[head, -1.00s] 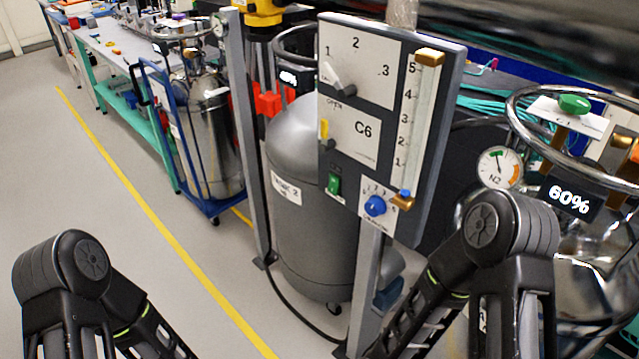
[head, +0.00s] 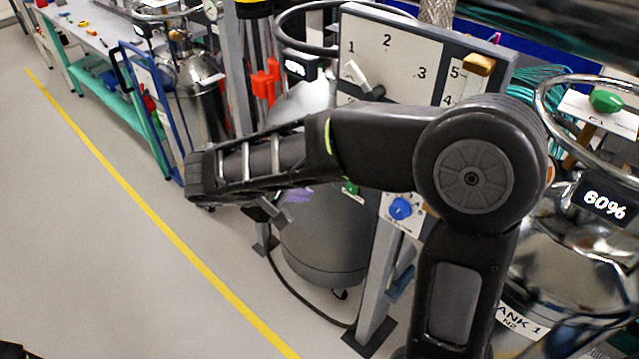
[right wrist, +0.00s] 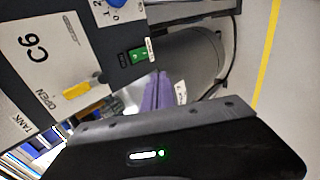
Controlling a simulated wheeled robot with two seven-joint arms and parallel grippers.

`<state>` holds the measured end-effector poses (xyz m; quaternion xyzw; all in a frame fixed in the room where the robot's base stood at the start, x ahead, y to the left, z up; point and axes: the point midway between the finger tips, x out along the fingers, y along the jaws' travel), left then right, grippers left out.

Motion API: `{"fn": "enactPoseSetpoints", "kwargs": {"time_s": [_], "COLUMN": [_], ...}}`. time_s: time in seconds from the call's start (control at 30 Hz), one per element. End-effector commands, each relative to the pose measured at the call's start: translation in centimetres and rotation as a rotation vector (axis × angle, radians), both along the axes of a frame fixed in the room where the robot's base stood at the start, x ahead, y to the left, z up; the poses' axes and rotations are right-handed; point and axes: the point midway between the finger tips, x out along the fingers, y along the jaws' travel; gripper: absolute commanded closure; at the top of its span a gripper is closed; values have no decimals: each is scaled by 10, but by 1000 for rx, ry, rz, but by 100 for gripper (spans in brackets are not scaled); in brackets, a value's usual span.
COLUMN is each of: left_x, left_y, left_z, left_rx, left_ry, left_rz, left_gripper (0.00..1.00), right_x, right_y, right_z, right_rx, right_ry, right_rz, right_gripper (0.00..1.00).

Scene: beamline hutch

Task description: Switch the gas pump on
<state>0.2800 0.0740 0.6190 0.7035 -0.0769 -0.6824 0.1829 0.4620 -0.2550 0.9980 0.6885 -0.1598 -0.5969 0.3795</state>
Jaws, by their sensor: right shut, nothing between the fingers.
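A small green rocker switch (head: 350,188) sits low on the grey control panel (head: 497,68); my right forearm covers much of the panel. In the right wrist view the green switch (right wrist: 137,55) shows clearly, with a small white label beside it. My right gripper (head: 298,195) is shut and empty, its purple fingertips left of the switch in the head view. In the right wrist view the fingertips (right wrist: 157,92) are just below the switch in the picture, apparently apart from it. My left gripper is out of view.
A blue knob (head: 401,208) is right of the switch, and a yellow valve handle (right wrist: 84,90) shows on the panel in the wrist view. A grey tank (head: 325,245) stands behind the panel's post. A shiny tank (head: 560,270) stands right. Floor at left is clear.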

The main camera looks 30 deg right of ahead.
Motion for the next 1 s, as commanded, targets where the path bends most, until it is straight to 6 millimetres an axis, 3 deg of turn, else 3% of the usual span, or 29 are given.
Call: {"fn": "enactPoseSetpoints", "kwargs": {"time_s": [0.53, 0.8, 0.93, 1.0], "left_x": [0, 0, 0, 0], "left_y": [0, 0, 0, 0], "left_z": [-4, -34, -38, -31], "left_rx": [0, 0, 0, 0], "left_ry": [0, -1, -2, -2], "left_rz": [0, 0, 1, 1], "left_gripper": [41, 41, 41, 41], "right_x": [-6, -1, 3, 6], "right_y": [-8, -26, -43, -53], "right_z": [-1, -23, -37, -42], "right_rx": [-20, -19, -20, -21], "right_ry": [-7, -7, -4, -1], "right_rz": [-47, -51, -52, -49], "right_gripper": [100, 100, 100, 100]}}
